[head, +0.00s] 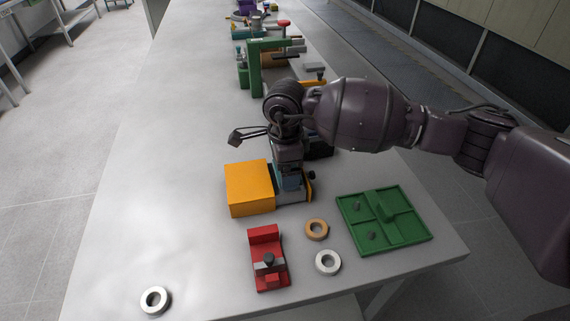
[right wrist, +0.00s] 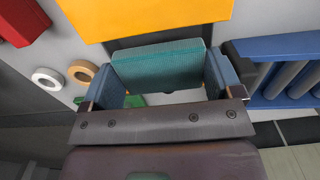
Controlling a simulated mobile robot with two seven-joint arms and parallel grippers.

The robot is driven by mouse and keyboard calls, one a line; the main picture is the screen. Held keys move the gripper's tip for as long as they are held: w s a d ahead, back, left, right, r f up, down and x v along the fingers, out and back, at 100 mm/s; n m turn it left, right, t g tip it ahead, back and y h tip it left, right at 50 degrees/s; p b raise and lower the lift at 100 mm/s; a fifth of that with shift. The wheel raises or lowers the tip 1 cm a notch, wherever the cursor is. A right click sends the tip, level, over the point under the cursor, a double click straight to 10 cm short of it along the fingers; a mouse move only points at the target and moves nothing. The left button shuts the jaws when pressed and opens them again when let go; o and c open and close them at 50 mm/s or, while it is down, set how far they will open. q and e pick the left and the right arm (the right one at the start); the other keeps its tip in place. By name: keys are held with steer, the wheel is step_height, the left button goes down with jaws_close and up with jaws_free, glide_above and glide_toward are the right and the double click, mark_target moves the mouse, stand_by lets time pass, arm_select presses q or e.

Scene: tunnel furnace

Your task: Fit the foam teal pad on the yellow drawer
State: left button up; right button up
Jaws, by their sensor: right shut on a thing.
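The yellow drawer unit (head: 248,188) stands on the table in the head view. A light grey part (head: 292,198) extends from its right side to an orange plate with a dark knob (head: 311,175), like a drawer pulled out. Its yellow top (right wrist: 150,14) also shows in the right wrist view. My right gripper (head: 290,182) points down over the grey part. It is shut on the teal pad (right wrist: 158,65), which lies between its two blue fingers, close to the yellow unit. The gripper mostly hides the pad in the head view. I cannot tell whether the pad touches the drawer. My left gripper is out of view.
A red fixture (head: 266,250), a tan ring (head: 316,229), a white ring (head: 328,262) and a green divided tray (head: 400,236) lie nearby. Another white ring (head: 155,300) is at front left. A blue rack (right wrist: 290,45) stands close to the gripper. The table's left side is clear.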

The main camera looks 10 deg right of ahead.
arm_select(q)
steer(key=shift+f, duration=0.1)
arm_select(e)
steer(key=shift+f, duration=0.15)
steer(key=o, duration=0.7)
stand_by(0.3)
steer(key=shift+r+p, duration=1.3)
steer(key=shift+r, duration=1.75)
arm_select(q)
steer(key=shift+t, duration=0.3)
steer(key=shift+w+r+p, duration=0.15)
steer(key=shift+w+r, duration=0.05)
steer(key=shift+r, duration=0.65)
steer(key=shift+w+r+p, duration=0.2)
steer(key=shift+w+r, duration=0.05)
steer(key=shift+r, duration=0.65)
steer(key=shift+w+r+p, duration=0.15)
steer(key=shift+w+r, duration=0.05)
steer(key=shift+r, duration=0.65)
arm_select(e)
steer(key=shift+r, duration=1.25)
steer(key=shift+f, duration=0.1)
